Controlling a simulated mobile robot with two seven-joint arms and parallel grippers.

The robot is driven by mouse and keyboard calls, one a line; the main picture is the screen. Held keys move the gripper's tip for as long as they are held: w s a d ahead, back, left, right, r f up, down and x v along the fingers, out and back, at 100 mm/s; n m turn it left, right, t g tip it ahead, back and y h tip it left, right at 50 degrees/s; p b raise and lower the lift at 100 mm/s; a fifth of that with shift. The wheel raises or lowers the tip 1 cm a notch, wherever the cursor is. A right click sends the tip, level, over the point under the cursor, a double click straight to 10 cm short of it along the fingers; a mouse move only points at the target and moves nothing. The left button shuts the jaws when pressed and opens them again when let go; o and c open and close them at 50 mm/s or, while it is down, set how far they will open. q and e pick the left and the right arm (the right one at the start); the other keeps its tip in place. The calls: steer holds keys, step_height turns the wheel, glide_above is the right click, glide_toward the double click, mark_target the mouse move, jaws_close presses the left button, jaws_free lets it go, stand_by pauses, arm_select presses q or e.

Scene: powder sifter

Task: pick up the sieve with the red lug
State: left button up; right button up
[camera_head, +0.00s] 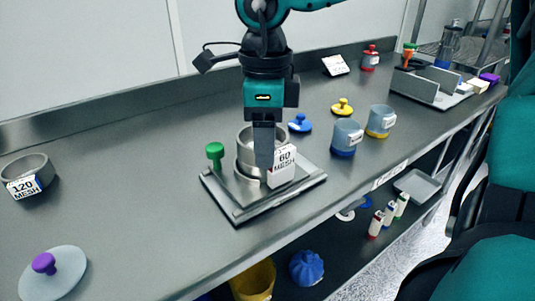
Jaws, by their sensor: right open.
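A grey metal sieve (244,153) with a white "60 MESH" tag (283,166) is on a square metal base (238,208) with a green knob (215,152). A second round sieve (31,166) with a "120 MESH" tag lies at the far left. No red lug shows on either sieve from here. My right gripper (264,163) points down in front of the 60 mesh sieve in the picture, its fingers seen edge-on, open, hiding part of it. I cannot tell whether it touches the sieve. My left gripper is not in view.
A pale disc (66,277) with a purple knob lies front left. The counter between the 120 mesh sieve and the base is clear.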

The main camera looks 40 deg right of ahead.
steer(key=shift+f, duration=0.9)
steer(key=shift+c, duration=0.3)
steer(key=shift+r, duration=0.1)
jaws_close()
